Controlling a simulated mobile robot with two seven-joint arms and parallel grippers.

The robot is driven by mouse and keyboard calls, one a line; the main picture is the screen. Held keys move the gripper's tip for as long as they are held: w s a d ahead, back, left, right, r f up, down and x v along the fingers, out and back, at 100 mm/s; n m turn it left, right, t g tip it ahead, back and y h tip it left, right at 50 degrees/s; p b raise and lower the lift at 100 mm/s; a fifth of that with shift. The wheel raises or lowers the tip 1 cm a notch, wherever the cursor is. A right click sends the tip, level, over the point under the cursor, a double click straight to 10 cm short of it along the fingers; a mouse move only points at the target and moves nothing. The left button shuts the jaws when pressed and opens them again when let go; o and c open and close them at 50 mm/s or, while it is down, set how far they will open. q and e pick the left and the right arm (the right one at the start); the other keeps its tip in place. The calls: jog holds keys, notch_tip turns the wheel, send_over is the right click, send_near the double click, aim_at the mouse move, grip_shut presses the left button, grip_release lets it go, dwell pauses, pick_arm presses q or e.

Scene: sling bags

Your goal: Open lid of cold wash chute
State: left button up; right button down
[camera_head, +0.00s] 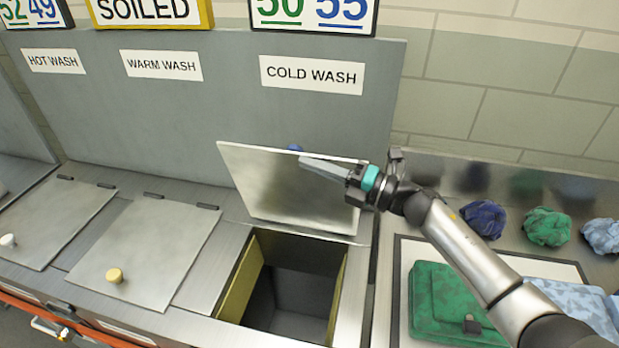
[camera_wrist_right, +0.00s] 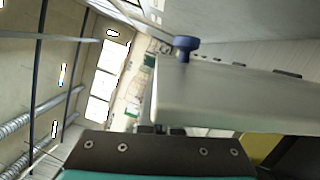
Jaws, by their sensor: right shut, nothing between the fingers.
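The cold wash lid (camera_head: 278,185) is a grey metal plate raised steeply on its back edge, under the "COLD WASH" label (camera_head: 312,74). Its blue knob (camera_head: 295,148) shows at the upper edge, and also in the right wrist view (camera_wrist_right: 184,46). The chute opening (camera_head: 290,290) below is uncovered, with yellowish inner walls and a dark inside. My right gripper (camera_head: 312,164) is shut and empty at the lid's upper edge, close to the knob; I cannot tell whether it touches the lid. My left gripper is not in view.
The warm wash lid (camera_head: 145,250) and hot wash lid (camera_head: 55,222) lie shut at the left. On the right counter are a green bag (camera_head: 455,303), a light blue patterned bag (camera_head: 580,305) and several crumpled cloths (camera_head: 546,227). The upright back panel (camera_head: 220,110) stands close behind the lids.

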jog(key=shift+w+d+r, duration=0.1)
jog(key=shift+w+d, duration=0.1)
jog(key=shift+w, duration=0.2)
